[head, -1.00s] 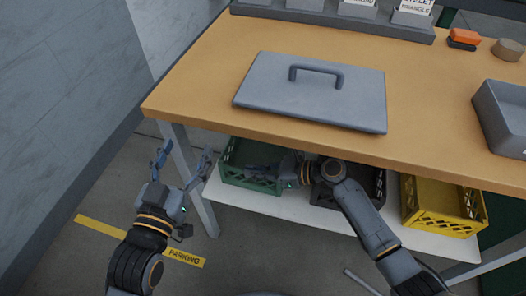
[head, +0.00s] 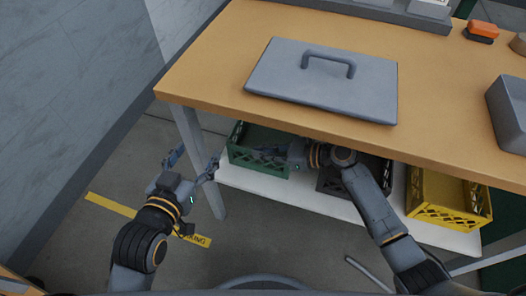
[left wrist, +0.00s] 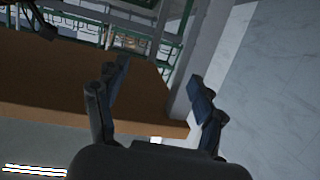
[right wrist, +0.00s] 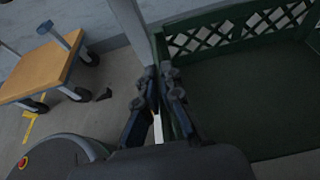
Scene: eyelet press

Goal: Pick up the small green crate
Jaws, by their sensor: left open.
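The small green crate (head: 243,160) stands at the left end of the low white shelf under the table, upright. In the right wrist view its lattice wall (right wrist: 250,28) and dark inside fill the right side. My right gripper (head: 266,153) reaches in from the right at the crate's front wall. In the right wrist view its fingers (right wrist: 164,78) are close together with the wall's edge between them, so it looks shut on the wall. My left gripper (head: 192,161) is open and empty, in front of the left table leg. Its spread fingers also show in the left wrist view (left wrist: 160,75).
A dark crate (head: 325,184) and a yellow crate (head: 440,204) stand right of the green one on the white shelf (head: 320,206). A grey lid (head: 325,85) lies on the wooden tabletop above. A table leg (head: 205,170) is at the left. Floor in front is mostly clear.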

